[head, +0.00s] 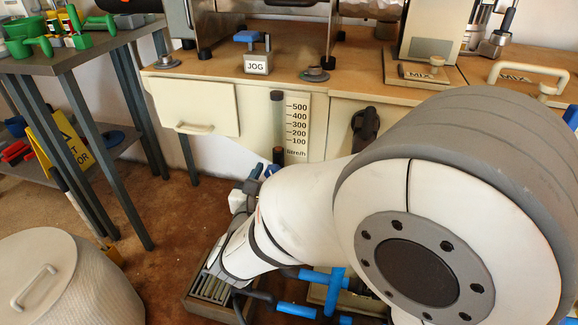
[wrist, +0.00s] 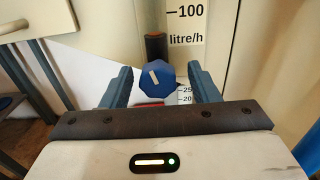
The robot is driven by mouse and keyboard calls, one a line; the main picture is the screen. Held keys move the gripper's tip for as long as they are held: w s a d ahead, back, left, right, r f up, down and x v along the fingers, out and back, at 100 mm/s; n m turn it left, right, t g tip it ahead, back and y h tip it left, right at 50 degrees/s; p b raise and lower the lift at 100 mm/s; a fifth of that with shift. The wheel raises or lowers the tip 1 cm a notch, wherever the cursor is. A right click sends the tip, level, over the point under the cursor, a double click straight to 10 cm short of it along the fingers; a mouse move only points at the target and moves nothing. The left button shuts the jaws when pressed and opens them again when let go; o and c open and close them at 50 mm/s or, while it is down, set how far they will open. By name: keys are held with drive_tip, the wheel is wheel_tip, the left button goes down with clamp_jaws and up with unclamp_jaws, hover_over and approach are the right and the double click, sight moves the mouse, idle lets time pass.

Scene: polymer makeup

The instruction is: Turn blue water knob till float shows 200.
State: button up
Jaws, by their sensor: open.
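The blue water knob (wrist: 154,78), with a white pointer line, faces me in the wrist view. My gripper (wrist: 160,70) is open, with one blue-grey finger on each side of the knob. Gaps show between the fingers and the knob. In the head view my gripper is small and partly hidden by my arm. The flow tube (head: 277,118) stands left of a scale (head: 297,124) marked 100 to 500 litre/h. A dark piece with an orange-red top (wrist: 156,44) sits at the tube's lower end, below the 100 mark. I cannot make out the float clearly.
A white panel with small marks 25 and 20 (wrist: 185,94) lies behind my right finger. A drawer handle (head: 194,129) sticks out left of the tube. A JOG box (head: 258,64) stands on the worktop above. A lidded bin (head: 60,285) is at lower left.

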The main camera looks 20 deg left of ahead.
drive_tip(key=shift+w+a, duration=0.15)
drive_tip(key=shift+w, duration=0.4)
drive_tip(key=c, duration=0.9)
drive_tip(key=shift+r+n+p, duration=0.25)
drive_tip(key=shift+n+p, duration=0.25)
drive_tip(key=shift+p, duration=0.35)
drive_tip(key=shift+c, duration=0.2)
drive_tip(key=shift+f+n, duration=0.15)
drive_tip(key=shift+n, duration=0.15)
